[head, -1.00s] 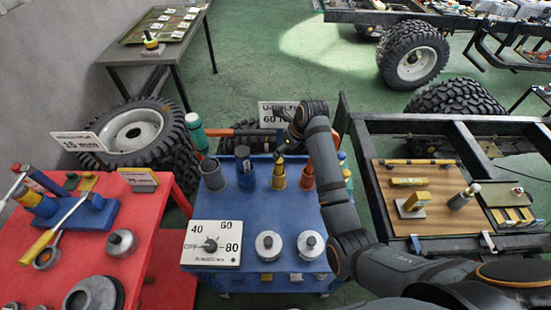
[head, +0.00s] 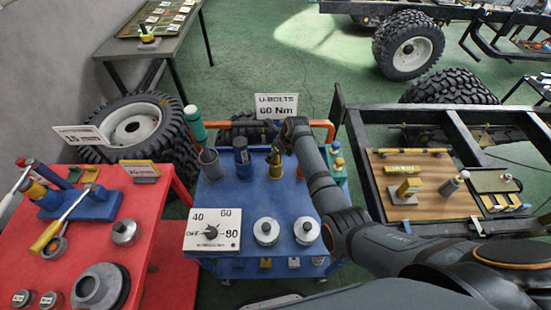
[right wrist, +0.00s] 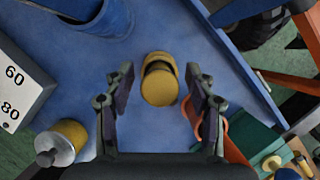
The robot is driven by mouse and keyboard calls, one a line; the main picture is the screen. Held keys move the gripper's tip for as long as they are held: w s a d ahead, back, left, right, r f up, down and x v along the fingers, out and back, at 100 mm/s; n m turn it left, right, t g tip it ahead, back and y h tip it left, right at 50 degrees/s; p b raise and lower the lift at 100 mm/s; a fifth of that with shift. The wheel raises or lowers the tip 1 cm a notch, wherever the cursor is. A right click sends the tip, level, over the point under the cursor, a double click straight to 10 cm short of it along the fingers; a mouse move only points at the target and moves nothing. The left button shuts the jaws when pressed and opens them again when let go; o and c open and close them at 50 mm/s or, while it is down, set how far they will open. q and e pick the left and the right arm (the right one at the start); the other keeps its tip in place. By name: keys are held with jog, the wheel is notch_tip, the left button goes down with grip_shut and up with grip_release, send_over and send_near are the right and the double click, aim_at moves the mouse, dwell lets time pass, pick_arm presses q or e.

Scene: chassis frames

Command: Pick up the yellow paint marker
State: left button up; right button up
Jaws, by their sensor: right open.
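A yellow, round-topped piece (right wrist: 160,85) with a dark band across it stands upright between my right fingers in the right wrist view. In the head view, the yellow piece (head: 276,171) stands on the blue cart top, partly covered by my gripper. I cannot tell how much of it is the marker and how much is a holder. My right gripper (head: 276,151) is open above it, with a gap on both sides; in the right wrist view the fingers (right wrist: 161,95) are apart around it. My left gripper is not in view.
An orange piece (right wrist: 212,124) is close to my right finger. A dial box (head: 212,231) and two metal pots (head: 266,231) are in front.

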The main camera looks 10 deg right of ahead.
jog(key=c, duration=0.8)
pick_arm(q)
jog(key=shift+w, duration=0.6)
pick_arm(e)
grip_shut()
